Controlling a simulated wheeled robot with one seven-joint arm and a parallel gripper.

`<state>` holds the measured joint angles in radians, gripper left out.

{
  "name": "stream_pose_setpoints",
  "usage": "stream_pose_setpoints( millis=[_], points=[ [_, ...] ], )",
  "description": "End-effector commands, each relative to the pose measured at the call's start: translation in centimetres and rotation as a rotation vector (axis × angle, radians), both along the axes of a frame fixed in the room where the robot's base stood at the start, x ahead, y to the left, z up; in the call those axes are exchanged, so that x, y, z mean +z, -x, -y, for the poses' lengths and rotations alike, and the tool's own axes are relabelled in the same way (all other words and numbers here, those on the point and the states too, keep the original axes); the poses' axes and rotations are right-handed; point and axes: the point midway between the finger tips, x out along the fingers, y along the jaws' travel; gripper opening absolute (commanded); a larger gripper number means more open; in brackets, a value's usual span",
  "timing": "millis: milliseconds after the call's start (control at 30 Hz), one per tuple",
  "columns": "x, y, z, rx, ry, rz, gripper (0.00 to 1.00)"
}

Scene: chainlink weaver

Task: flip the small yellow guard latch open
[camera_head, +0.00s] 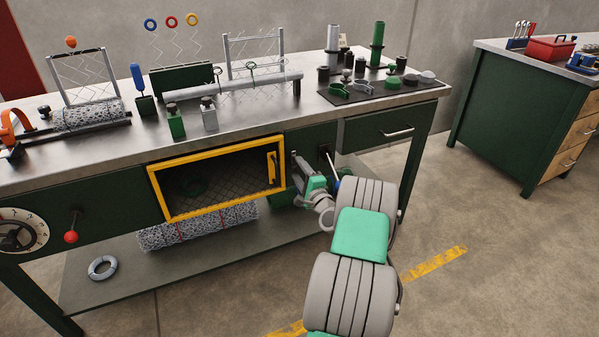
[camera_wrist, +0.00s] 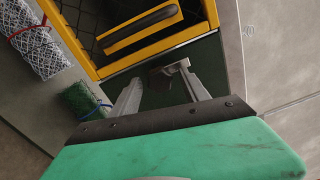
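The yellow-framed mesh guard (camera_head: 160,205) is closed across the opening in the bench front, and its frame fills the top of the wrist view (camera_wrist: 214,12). My gripper (camera_head: 299,167) is just right of the guard's right edge, facing the dark green panel. In the wrist view my gripper (camera_wrist: 158,78) is open. A small grey bracket-like piece (camera_wrist: 172,68) shows near the fingertips; contact cannot be told. I cannot make out a separate small yellow latch.
A lever with a blue tip (camera_head: 335,182) is close to the right of my gripper. A drawer (camera_head: 375,135) is further right. Below, a grey mesh roll (camera_head: 195,228) and a green roll (camera_wrist: 80,100) lie on the shelf.

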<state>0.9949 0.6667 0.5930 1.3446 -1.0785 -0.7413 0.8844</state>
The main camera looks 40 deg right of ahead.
Motion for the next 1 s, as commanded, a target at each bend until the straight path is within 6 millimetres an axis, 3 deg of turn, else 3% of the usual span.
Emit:
stream_pose_setpoints(
  millis=[267, 600, 700, 1000],
  points=[
    [-0.1, 0.4, 0.0, -0.001, 0.001, -0.001, 0.54],
    [-0.3, 6.4, -1.7, -0.004, -0.002, -0.001, 0.54],
    [-0.3, 7.3, -2.1, -0.002, 0.0, -0.001, 0.54],
    [-0.4, 7.5, -2.2, 0.0, 0.001, 0.0, 0.54]
  ],
)
